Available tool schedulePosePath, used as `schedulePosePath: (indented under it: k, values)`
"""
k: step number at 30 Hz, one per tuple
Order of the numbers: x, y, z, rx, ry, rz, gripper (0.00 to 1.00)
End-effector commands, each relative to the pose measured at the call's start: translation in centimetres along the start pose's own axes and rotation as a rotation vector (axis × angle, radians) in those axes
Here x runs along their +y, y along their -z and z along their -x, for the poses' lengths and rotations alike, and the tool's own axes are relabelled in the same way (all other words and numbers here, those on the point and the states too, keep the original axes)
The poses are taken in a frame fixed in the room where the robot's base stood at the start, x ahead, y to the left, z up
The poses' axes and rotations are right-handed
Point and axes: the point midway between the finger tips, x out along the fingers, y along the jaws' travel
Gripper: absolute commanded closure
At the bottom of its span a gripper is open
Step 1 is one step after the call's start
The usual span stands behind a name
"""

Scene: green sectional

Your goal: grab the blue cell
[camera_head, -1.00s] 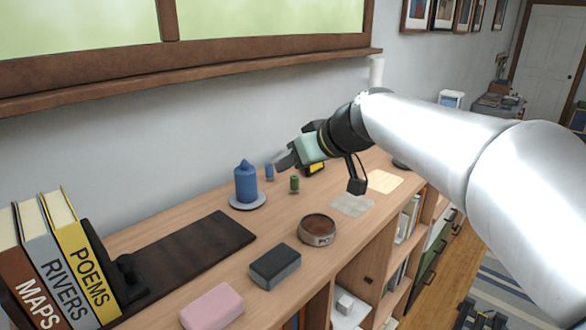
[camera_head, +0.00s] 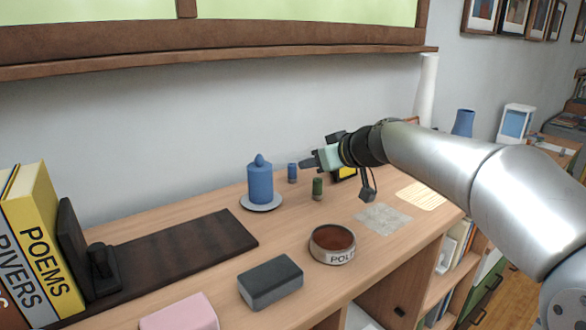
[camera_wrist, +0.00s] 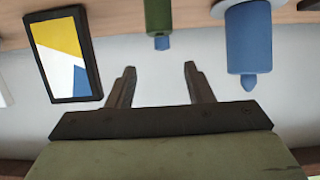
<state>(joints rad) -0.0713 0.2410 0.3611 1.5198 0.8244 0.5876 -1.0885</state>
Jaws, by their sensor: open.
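The blue cell (camera_head: 292,172), a small upright cylinder, stands on the wooden shelf top between the blue candle and my gripper. A green cell (camera_head: 317,188) stands nearer the front, to its right. My gripper (camera_head: 304,163) is open and empty, pointing left, close to the blue cell in the picture and not around it. In the wrist view, which looks upside down, the open fingers (camera_wrist: 160,67) point toward the cells. There the green cell (camera_wrist: 158,17) hides most of the blue cell (camera_wrist: 161,43), whose end shows past it, apart from the fingertips.
The blue candle (camera_head: 260,183) on its pale dish (camera_head: 262,207) stands left of the cells. A small framed picture (camera_wrist: 64,57) is on the other side. A round tin (camera_head: 332,245), dark block (camera_head: 270,282) and pink block (camera_head: 180,313) lie nearer the front. The wall is behind.

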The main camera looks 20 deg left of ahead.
Motion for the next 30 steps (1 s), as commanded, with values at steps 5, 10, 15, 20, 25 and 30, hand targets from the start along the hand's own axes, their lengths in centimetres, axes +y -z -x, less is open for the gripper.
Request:
schedulePosePath:
  k: [5,10,15,20,25,30]
  values:
    - [-0.1,0.2,-3.1,-0.002,0.003,0.000,0.53]
    - [-0.1,0.1,-4.4,0.000,0.001,0.000,0.53]
    - [-0.3,0.1,-6.1,-0.003,0.003,-0.001,0.53]
    - [-0.5,-0.1,-8.5,-0.002,0.003,-0.001,0.53]
    - [-0.4,-0.3,-9.6,0.000,0.000,0.001,0.53]
    - [-0.4,-0.3,-9.6,0.000,0.000,0.001,0.53]
